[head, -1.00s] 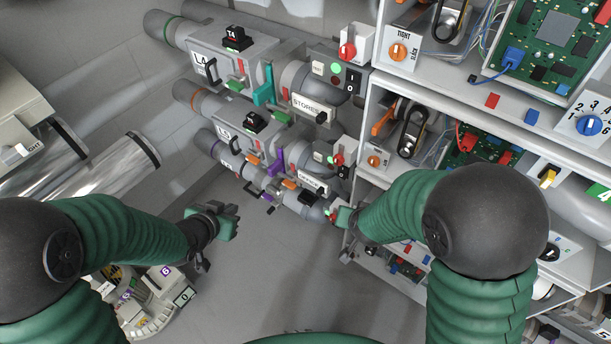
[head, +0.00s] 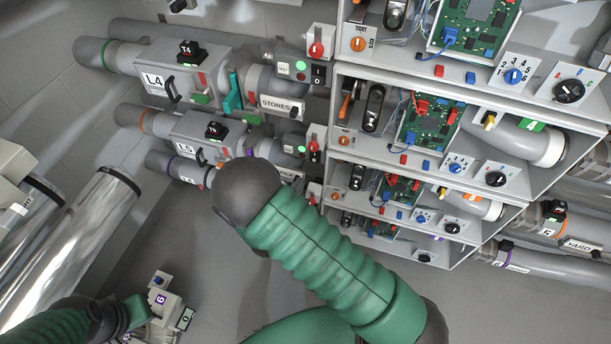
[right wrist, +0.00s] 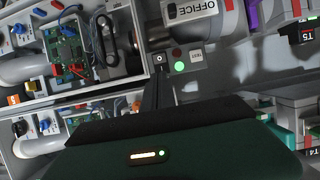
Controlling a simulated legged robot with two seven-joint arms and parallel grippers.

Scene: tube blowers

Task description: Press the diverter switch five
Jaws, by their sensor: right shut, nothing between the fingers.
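A black T5 block (right wrist: 300,33) shows at the upper right of the right wrist view. In the head view a black block (head: 215,130) sits on the L5 pipe unit, its label too small to read surely. My right gripper (right wrist: 157,88) is shut and empty. Its dark fingers point at a grey panel beside the OFFICE label (right wrist: 192,9), close to a black rocker switch (right wrist: 160,59); contact cannot be told. In the head view my right arm hides this gripper. My left gripper (head: 132,310) is at the lower left; its jaws are unclear.
A lit green lamp (right wrist: 179,67) is beside the rocker switch. The L4 unit (head: 155,80) with its T4 block (head: 190,50) lies above the L5 unit. Shelves (head: 430,150) with circuit boards and knobs fill the right. Grey floor (head: 215,270) is open below.

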